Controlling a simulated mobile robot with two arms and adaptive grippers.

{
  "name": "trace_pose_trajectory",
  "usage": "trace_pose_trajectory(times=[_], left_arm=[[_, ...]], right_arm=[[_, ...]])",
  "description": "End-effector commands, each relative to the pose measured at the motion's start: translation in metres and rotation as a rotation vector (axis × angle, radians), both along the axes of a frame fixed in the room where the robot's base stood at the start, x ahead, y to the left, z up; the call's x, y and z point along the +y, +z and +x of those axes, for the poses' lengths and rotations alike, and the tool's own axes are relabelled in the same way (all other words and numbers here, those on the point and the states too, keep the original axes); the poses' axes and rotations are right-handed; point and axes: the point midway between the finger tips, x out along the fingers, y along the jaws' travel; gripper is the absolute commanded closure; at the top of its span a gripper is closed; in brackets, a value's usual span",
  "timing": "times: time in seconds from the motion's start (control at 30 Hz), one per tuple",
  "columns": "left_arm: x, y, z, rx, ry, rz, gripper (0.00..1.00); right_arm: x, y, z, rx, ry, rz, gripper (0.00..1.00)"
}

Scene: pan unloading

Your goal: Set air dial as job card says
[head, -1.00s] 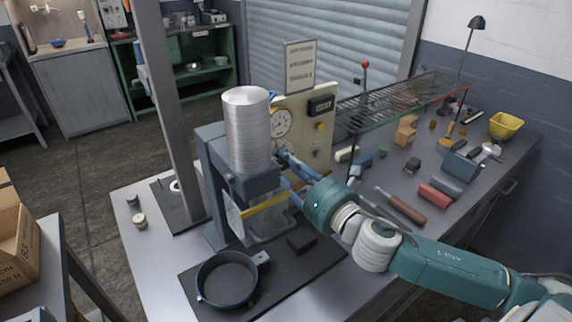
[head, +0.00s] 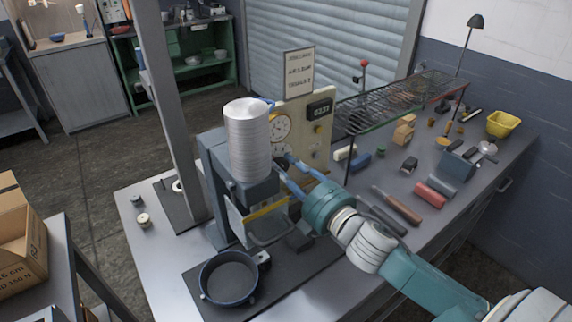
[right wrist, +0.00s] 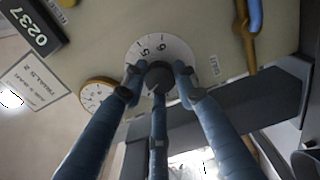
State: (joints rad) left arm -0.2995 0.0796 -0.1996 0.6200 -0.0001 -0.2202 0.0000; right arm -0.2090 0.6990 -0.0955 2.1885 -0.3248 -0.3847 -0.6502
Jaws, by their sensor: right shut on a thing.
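The air dial (right wrist: 176,47) is a white numbered disc with a dark knob (right wrist: 158,77) at its centre; 5 and 6 show upside down in the right wrist view. The knob's exact pointing is unclear. The job card (head: 299,72) stands above the panel and also shows in the right wrist view (right wrist: 30,84); its small text is not surely readable. My left gripper is out of view.
A round gauge (head: 281,128) and a display (head: 320,109) reading 0237 are on the panel. A tall silver stack (head: 248,140) stands just left. A dark round pan (head: 229,278) lies in front. A wire rack (head: 405,100) and several tools are on the right.

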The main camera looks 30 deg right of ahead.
Motion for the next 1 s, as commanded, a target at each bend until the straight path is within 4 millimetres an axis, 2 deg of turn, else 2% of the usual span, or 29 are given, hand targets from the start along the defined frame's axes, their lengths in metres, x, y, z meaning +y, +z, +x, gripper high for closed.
trace_pose_trajectory(times=[1.0], left_arm=[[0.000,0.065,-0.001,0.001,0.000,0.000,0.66]], right_arm=[[0.002,0.001,-0.001,0.144,0.001,0.960,0.97]])
